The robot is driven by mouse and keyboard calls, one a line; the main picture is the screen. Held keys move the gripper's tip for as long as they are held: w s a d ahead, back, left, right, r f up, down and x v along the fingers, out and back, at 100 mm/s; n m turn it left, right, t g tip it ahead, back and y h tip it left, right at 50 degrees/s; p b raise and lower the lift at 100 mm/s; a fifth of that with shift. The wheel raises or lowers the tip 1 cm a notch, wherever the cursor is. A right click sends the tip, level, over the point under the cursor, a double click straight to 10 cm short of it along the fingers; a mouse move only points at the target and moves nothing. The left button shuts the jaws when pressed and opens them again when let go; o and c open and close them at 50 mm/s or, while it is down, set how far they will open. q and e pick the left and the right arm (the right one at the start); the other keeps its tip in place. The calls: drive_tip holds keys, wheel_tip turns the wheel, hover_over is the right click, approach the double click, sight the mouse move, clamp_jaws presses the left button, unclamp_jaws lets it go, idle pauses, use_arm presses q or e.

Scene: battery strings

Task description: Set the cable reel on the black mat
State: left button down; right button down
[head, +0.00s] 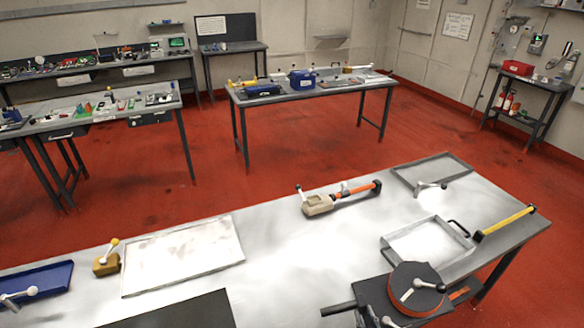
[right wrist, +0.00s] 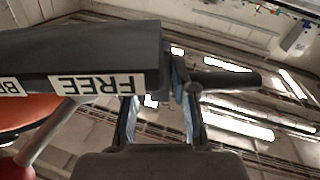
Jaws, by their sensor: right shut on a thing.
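The cable reel (head: 416,283) is a black disc with an orange-red rim and a grey crank, on a dark frame, at the lower right of the head view. In the right wrist view its dark frame (right wrist: 80,65) carries a "FREE" label, with the orange rim at the left edge. My right gripper (right wrist: 160,100) is shut on the reel's frame, near a dark bar; the exact contact is partly hidden. The reel appears held over the table's front right; its height is unclear. The black mat (head: 180,311) lies bare at the front edge, left of the reel, cut by the picture's bottom. My left gripper is not in view.
The grey table (head: 285,255) has clear room between mat and reel. A pale panel (head: 183,256) lies behind the mat. A metal tray (head: 428,240) is just behind the reel, a yellow-handled tool (head: 505,222) to its right. A beige-and-orange tool (head: 335,200) lies farther back.

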sight(361, 297)
drive_tip(key=r, duration=0.1)
drive_tip(key=r+m+h, duration=0.1)
drive_tip(key=r, duration=0.1)
drive_tip(key=a+r+h, duration=0.1)
drive_tip(key=shift+s+r, duration=0.2)
drive_tip(key=shift+s, duration=0.1)
drive_tip(key=shift+s+r+m+h, duration=0.1)
drive_tip(key=shift+r+m+h, duration=0.25)
drive_tip(key=shift+m+h, duration=0.05)
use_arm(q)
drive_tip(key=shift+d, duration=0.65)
use_arm(e)
drive_tip(key=shift+a, duration=0.2)
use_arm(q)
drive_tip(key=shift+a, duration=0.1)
